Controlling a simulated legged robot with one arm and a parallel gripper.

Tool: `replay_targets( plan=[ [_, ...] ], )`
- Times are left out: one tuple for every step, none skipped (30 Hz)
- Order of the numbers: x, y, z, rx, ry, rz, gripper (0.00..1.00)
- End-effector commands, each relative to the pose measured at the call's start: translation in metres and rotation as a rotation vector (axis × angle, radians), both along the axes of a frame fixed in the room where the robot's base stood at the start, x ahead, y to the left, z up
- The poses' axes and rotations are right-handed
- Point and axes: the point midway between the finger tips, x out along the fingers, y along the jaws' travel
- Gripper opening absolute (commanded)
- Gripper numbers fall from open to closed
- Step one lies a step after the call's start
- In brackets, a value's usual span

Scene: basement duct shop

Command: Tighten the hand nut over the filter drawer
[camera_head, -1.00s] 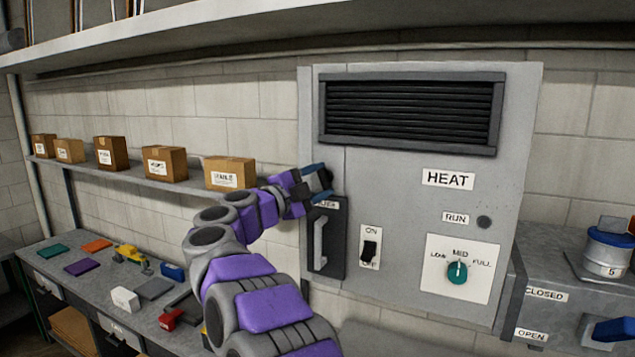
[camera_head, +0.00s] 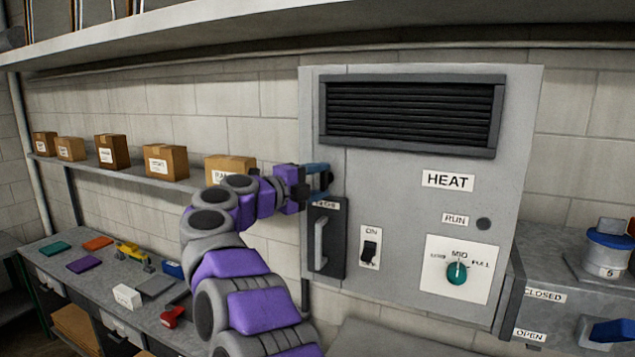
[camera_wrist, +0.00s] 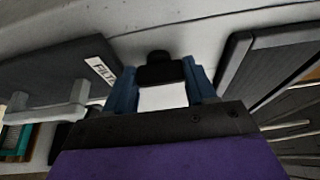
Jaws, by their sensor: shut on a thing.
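The hand nut (camera_wrist: 160,69) is a small black knob on the grey heater panel, just above the filter drawer. In the wrist view it sits between the two blue fingers of my gripper (camera_wrist: 163,88), which is shut on it. In the head view my gripper (camera_head: 320,177) is at the panel's left edge, and the nut is mostly hidden by the fingers.
A black vent grille (camera_head: 410,115) is right of my gripper, high on the panel. An ON/OFF switch (camera_head: 369,250) and a teal dial (camera_head: 457,272) are lower right. A shelf with boxes (camera_head: 165,161) and a cluttered bench (camera_head: 55,235) stand left.

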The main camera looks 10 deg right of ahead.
Motion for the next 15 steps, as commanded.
replay_targets(
  plan=[
    [0.0008,0.0002,-0.0054,0.006,0.007,-0.001,0.25],
    [0.0009,0.0001,-0.0056,0.006,0.007,-0.002,0.25],
    [0.0008,-0.0001,-0.0056,0.006,0.007,-0.002,0.25],
    [0.0009,0.0000,-0.0057,0.006,0.008,-0.002,0.25],
    [0.0009,-0.0001,-0.0058,0.006,0.008,-0.002,0.25],
    [0.0009,-0.0002,-0.0060,0.006,0.009,-0.002,0.56],
    [0.0010,-0.0002,-0.0060,0.006,0.008,-0.002,0.59],
    [0.0010,-0.0002,-0.0058,0.006,0.008,-0.002,0.62],
    [0.0009,-0.0002,-0.0057,0.006,0.008,-0.002,0.66],
    [0.0009,-0.0002,-0.0054,0.005,0.008,-0.002,0.69],
    [0.0010,-0.0003,-0.0053,0.005,0.008,-0.002,0.72],
    [0.0010,-0.0003,-0.0051,0.005,0.008,-0.002,0.75],
    [0.0009,-0.0004,-0.0049,0.005,0.008,-0.002,0.78],
    [0.0009,-0.0004,-0.0049,0.005,0.008,-0.002,0.81],
    [0.0009,-0.0004,-0.0050,0.005,0.008,-0.002,0.81]
  ],
)
